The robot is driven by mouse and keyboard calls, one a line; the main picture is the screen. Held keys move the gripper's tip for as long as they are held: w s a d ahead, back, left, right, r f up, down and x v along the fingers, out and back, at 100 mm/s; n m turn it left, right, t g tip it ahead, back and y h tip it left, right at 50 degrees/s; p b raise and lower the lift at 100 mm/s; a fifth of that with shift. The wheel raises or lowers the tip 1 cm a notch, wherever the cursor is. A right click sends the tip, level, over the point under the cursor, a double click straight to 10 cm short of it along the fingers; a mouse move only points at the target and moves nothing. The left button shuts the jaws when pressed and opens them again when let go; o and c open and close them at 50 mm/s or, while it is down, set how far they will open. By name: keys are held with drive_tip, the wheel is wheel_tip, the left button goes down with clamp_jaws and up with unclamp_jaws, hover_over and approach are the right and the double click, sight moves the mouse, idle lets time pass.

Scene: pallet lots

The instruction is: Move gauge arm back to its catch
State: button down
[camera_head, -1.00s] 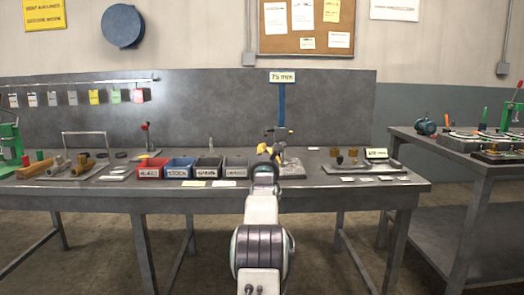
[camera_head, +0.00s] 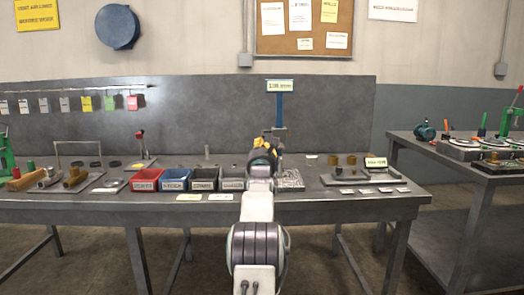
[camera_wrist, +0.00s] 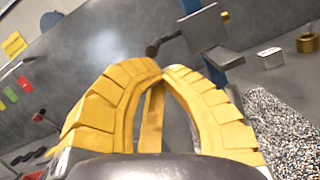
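The gauge stands on the bench as a blue upright column (camera_head: 280,110) on a speckled grey stone base (camera_head: 291,180). Its arm is a dark crosspiece low on the column, partly hidden by my gripper (camera_head: 262,143). In the wrist view a grey square plate (camera_wrist: 204,27) and a dark rod with a round knob (camera_wrist: 152,50) show just beyond my fingertips. My yellow fingers (camera_wrist: 164,74) meet at their tips, with nothing seen between them. I cannot tell whether they touch the knob. The speckled base (camera_wrist: 285,135) lies at the lower right there. The catch cannot be made out.
A red bin (camera_head: 146,180), a blue bin (camera_head: 175,181) and two dark bins stand left of the gauge. A tray with brass pieces (camera_head: 350,160) is to the right. A label sign (camera_head: 280,86) tops the column. A second table (camera_head: 470,165) stands at far right.

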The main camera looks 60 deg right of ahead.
wheel_tip(320, 180, up, 7)
drive_tip(key=p, duration=0.3)
drive_tip(key=shift+s, duration=0.1)
drive_tip(key=shift+a, duration=0.1)
